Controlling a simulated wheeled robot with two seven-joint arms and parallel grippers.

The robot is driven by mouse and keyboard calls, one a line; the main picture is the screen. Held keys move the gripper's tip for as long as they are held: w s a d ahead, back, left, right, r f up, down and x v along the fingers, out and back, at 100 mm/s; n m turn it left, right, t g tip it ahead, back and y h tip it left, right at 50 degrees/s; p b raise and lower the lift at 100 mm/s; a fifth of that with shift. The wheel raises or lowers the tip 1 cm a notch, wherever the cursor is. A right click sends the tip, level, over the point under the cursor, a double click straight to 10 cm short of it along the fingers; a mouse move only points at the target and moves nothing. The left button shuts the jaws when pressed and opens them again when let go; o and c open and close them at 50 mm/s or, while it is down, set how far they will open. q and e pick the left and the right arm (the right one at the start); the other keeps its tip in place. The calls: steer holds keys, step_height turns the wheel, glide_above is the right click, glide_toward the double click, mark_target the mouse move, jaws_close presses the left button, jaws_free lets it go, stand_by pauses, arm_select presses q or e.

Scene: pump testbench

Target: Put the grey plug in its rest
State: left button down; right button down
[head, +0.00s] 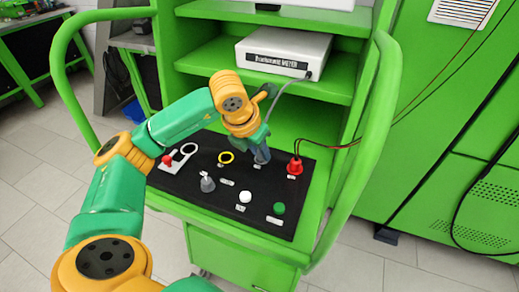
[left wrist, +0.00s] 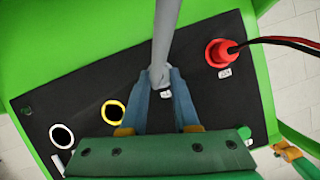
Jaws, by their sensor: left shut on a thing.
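My left gripper (head: 262,156) is just over the black panel, pointing down, and is shut on the grey plug (left wrist: 160,74). The plug's grey cable (head: 287,92) runs up to the white box on the shelf. In the left wrist view the two blue fingers (left wrist: 162,78) close around the plug at the end of this cable. The plug's lower end is hidden, so I cannot tell whether it touches the panel. A yellow ring (head: 226,157) and a white ring (head: 188,148) lie to the left of the gripper. My right gripper is not seen.
A red plug (head: 294,166) with red and black wires stands right of my gripper. The panel (head: 222,190) also has a grey knob (head: 207,183), white button (head: 245,197), green button (head: 279,208) and red switch (head: 168,160). Green rails flank the bench. The white box (head: 283,50) sits behind.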

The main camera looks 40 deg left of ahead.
arm_select(q)
steer(key=shift+f, duration=0.15)
steer(key=shift+c, duration=0.9)
jaws_free()
step_height(320, 180, up, 8)
steer(key=p, duration=0.6)
steer(key=shift+p, duration=0.4)
